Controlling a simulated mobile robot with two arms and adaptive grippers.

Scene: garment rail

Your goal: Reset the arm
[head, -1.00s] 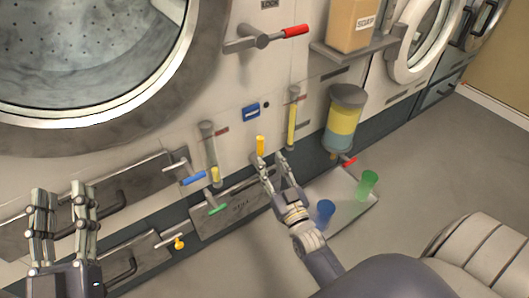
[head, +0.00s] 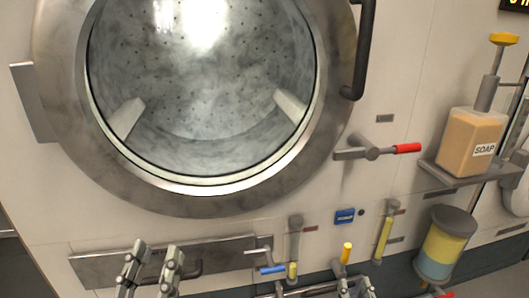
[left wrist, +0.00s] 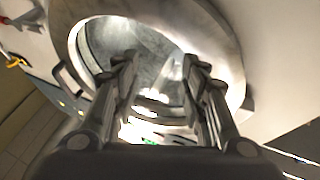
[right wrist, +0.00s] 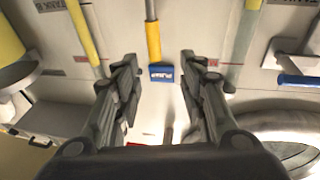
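My left gripper (head: 150,265) is at the bottom left of the head view, in front of a metal panel below the big round drum door. Its fingers are apart and empty; they also show open in the left wrist view (left wrist: 160,75), with the drum opening beyond them. My right gripper (head: 355,286) is at the bottom edge of the head view, just below a yellow-tipped handle (head: 346,252). In the right wrist view its fingers (right wrist: 158,70) are apart with nothing between them. The yellow handle (right wrist: 153,38) and a blue label (right wrist: 161,73) lie beyond them.
The washer drum (head: 200,90) fills the upper left. A red-handled lever (head: 405,148), a soap bottle (head: 472,140) on a shelf and a yellow-blue dispenser (head: 446,245) are at the right. A blue-handled valve (head: 272,269) sits between the grippers.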

